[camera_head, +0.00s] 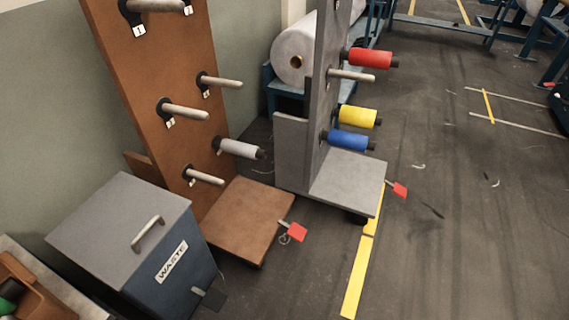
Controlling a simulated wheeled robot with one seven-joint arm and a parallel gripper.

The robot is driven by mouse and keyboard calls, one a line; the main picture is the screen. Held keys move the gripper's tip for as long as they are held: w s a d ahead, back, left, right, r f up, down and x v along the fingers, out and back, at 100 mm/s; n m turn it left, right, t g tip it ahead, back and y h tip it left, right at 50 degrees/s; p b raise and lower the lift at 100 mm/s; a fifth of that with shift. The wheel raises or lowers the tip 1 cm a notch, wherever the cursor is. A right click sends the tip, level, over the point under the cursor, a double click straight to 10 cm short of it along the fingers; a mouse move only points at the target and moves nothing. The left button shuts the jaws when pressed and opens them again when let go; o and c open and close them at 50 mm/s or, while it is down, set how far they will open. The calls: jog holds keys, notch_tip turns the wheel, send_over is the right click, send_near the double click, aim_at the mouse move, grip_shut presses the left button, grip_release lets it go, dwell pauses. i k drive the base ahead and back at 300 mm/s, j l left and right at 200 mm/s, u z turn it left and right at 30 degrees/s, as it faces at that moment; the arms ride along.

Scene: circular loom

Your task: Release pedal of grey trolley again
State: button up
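The grey trolley (348,184) stands right of the middle, with a flat base and an upright grey panel. Its panel carries a red spool (369,58), a yellow spool (357,116), a blue spool (348,140) and a bare peg (352,75). Its red pedal (400,190) sticks out from the right side of the base. I cannot tell from this view whether the pedal is pressed or raised. My gripper is not in view.
A brown trolley (248,215) with its own red pedal (297,232) and one grey spool (240,148) stands left of the grey one. A waste bin (125,225) is at front left. A large white roll (293,55) is behind. Floor at right is mostly clear.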

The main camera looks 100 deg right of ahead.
aim_at(397, 190)
jog(key=z, duration=4.35)
jog(key=i+l, duration=1.2)
jog(key=u, duration=2.7)
